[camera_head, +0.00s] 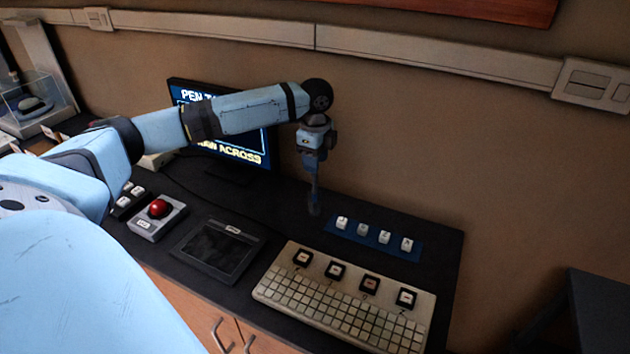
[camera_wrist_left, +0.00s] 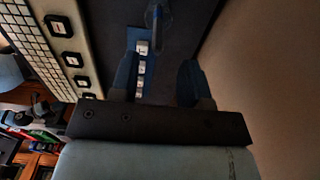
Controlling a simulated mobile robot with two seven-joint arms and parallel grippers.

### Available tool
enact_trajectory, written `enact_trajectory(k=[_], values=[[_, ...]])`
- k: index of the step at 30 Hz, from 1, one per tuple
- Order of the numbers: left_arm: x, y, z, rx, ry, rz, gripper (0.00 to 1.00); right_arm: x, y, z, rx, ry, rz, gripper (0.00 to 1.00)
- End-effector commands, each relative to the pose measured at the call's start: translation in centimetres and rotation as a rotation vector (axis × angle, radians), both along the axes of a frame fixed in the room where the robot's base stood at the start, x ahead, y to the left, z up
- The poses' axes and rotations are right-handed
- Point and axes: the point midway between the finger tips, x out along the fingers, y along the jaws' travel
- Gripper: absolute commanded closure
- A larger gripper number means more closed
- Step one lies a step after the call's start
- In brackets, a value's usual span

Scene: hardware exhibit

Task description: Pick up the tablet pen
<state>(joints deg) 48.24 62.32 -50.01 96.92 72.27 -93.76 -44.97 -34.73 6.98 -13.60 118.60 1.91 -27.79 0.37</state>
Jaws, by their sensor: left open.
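The drawing tablet (camera_head: 216,250), dark and flat, lies on the black desk. A thin upright dark thing on a small round base (camera_head: 314,210) stands below my left gripper (camera_head: 314,172). It looks like the tablet pen in a stand, but it is too small and dark to be sure. In the left wrist view a similar blue-grey thing (camera_wrist_left: 157,15) shows at the top, beyond the fingertips. My right gripper is not in view.
A beige keyboard (camera_head: 340,312) with several black-framed keys lies at the desk front. A blue strip with white keys (camera_head: 372,238) lies right of the gripper. A red trackball (camera_head: 158,208) and a monitor (camera_head: 240,150) are to the left. The wall (camera_head: 450,130) rises close behind.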

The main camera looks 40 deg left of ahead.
Motion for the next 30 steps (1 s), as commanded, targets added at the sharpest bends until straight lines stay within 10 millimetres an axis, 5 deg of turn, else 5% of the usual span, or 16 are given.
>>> enact_trajectory(k=[15,22,27,30], values=[[-0.4,0.0,-5.4,0.000,0.001,0.001,0.58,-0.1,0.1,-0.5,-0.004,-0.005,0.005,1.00],[-0.4,0.0,-5.5,-0.001,-0.001,0.000,0.58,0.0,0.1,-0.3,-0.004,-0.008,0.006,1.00],[-0.4,0.0,-5.5,-0.001,-0.001,0.000,0.97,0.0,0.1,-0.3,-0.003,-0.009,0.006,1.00],[-0.4,0.0,-5.5,-0.001,-0.001,0.000,1.00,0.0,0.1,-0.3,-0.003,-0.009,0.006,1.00]])
